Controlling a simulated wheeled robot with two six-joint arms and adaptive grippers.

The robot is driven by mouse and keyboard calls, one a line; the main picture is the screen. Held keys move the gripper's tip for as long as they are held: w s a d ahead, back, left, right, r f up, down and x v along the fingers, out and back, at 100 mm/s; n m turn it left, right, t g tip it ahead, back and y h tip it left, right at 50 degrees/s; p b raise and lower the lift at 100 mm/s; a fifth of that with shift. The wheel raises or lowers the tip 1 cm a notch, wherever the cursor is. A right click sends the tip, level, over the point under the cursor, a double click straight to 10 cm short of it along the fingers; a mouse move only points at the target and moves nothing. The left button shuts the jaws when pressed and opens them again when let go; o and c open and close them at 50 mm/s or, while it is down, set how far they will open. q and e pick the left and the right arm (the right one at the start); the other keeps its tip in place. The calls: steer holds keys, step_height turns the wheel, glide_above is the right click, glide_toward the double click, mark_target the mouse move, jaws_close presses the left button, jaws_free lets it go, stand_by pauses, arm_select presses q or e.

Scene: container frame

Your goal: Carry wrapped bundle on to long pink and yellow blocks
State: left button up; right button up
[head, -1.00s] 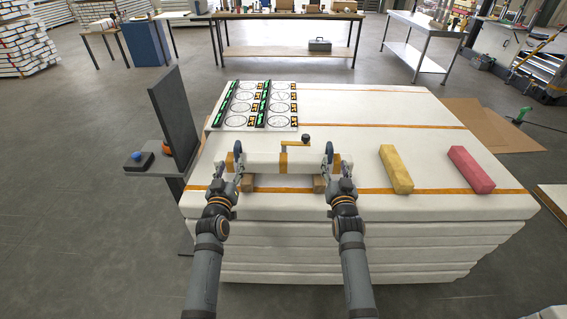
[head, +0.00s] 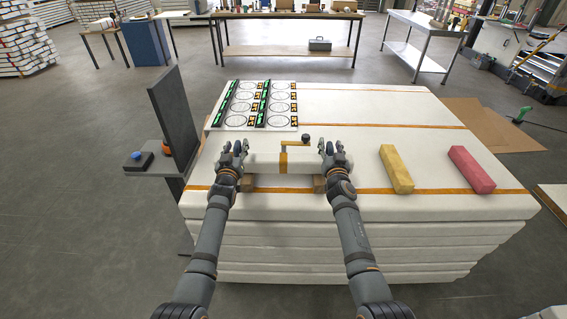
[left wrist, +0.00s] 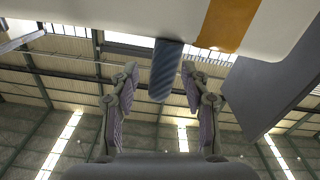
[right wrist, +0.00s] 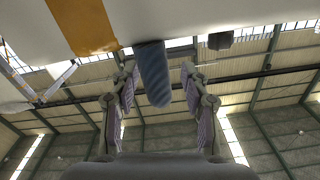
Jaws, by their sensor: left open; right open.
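The wrapped bundle (head: 300,164) is a white bar with an orange band around its middle. It lies level across two short wooden blocks on the white stack. My left gripper (head: 232,151) is open at its left end, and my right gripper (head: 334,152) is open at its right end. In the left wrist view, a blue-grey ribbed handle (left wrist: 166,72) shows between the open fingers; a similar handle (right wrist: 153,75) shows between the right fingers. I cannot tell any contact. The long yellow block (head: 397,170) and long pink block (head: 471,170) lie apart to the right, bare on top.
The white layered stack (head: 350,207) has orange strips across it. Printed panels with circles (head: 262,104) lie at its back left. A dark upright panel (head: 175,115) and a blue-button box (head: 137,160) stand left. The top between bundle and yellow block is clear.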

arm_select(q)
steer(key=shift+c, duration=0.4)
arm_select(e)
steer(key=shift+c, duration=0.4)
arm_select(q)
jaws_close()
arm_select(e)
jaws_close()
